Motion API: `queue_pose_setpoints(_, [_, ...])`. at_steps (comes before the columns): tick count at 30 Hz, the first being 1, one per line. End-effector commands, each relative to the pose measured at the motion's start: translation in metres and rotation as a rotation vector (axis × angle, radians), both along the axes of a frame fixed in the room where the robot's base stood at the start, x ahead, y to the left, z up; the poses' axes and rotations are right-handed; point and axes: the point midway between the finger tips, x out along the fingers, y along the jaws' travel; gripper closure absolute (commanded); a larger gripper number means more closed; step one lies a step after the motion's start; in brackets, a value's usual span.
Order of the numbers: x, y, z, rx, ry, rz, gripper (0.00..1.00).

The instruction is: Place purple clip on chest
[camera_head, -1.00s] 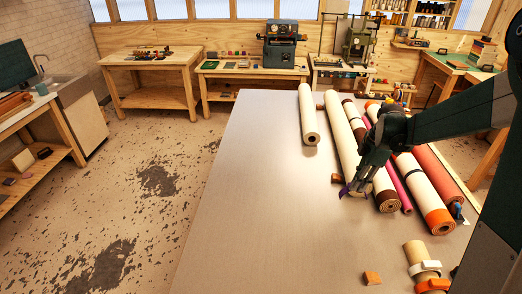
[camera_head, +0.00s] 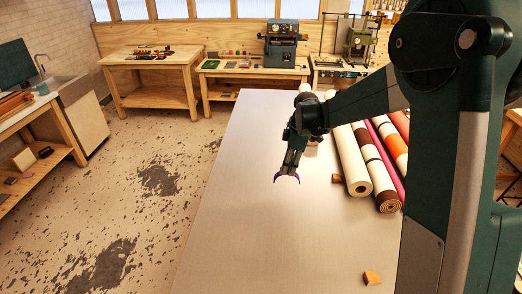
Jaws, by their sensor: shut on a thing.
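My gripper (camera_head: 290,166) is over the left part of the big table, pointing down, with its fingers shut on the purple clip (camera_head: 287,178). The clip is a small, thin, curved piece that opens downward below the fingertips. It appears to be held above the tabletop, though the exact height is hard to tell. I cannot make out a chest in this view; my arm covers much of the right side.
A cream roll (camera_head: 350,160), a brown-banded roll (camera_head: 378,165) and other rolls lie to the right. Wooden workbenches (camera_head: 150,75) stand behind.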

Motion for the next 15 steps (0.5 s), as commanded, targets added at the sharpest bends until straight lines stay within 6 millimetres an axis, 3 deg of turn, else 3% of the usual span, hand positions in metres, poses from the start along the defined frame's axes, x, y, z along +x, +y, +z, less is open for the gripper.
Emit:
queue_pose_setpoints(6, [0.002,0.034,0.000,0.004,-0.002,0.000,0.99])
queue_pose_setpoints(15, [0.002,0.041,0.000,0.004,-0.002,-0.003,0.99])
